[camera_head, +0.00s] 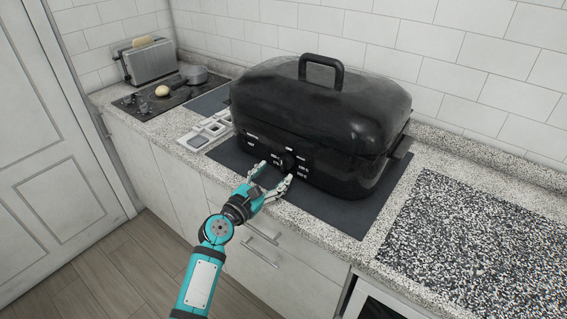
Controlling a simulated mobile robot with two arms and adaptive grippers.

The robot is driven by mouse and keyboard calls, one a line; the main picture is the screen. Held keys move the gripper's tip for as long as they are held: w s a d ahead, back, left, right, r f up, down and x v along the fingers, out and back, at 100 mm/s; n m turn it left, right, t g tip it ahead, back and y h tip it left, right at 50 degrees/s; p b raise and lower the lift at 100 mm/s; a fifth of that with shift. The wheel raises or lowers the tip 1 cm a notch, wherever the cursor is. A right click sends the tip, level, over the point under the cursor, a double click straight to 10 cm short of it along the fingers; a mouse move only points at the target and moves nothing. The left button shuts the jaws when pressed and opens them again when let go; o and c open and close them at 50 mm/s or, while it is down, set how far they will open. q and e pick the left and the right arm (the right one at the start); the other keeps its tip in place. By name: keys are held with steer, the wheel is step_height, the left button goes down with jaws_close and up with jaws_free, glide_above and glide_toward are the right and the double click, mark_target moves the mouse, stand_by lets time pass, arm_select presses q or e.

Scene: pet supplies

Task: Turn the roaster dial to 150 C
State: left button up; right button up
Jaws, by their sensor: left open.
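A large black roaster (322,120) with a closed lid and a top handle stands on a dark mat (228,152) on the counter. Its front panel has a round black dial (289,160) with small white markings around it, too small to read, so I cannot tell the dial's setting. My left gripper (271,176) is open just in front of the panel, with one finger to each side below the dial. I cannot tell whether the fingers touch it. My right gripper is not in view.
A toaster (151,62) with bread, a black cooktop (140,104) with a grey pan (194,75) and a round pale item (162,91) are at the far left. White square pieces (208,131) lie left of the roaster. The speckled counter at right (480,240) is clear.

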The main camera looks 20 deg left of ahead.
mark_target(283, 166)
arm_select(q)
steer(key=x, duration=0.5)
steer(key=shift+w, duration=0.3)
steer(key=c, duration=1.2)
steer(key=shift+o, duration=0.2)
steer(key=shift+f, duration=0.1)
